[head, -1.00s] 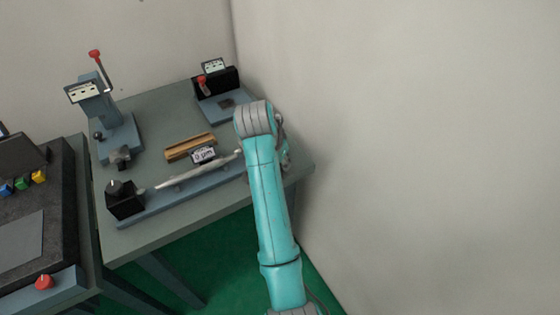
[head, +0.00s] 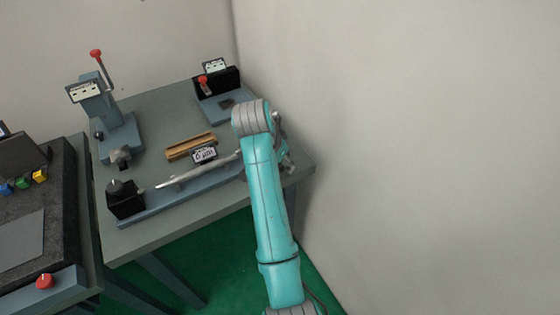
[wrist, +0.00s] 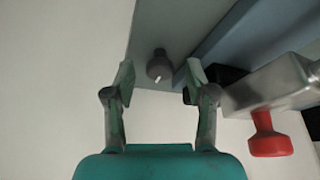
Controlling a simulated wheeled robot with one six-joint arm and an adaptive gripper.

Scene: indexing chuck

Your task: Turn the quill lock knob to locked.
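In the wrist view a round dark grey knob (wrist: 159,66) with a short white mark sits on a grey surface. It looks like the quill lock knob, but I see no label on it. My gripper (wrist: 160,76) is open, with one finger on each side of the knob and a gap visible on both sides. A metal block (wrist: 275,85) with a red knob (wrist: 270,140) lies right of the right finger. In the head view my arm hides this knob and most of my gripper.
In the head view the bench (head: 120,237) carries a long blue-grey rail (head: 205,188) with a black block (head: 125,204) at its left end. A silver bar (head: 195,173), wooden block (head: 190,146) and small display (head: 204,154) are near it. A wall stands close on the right.

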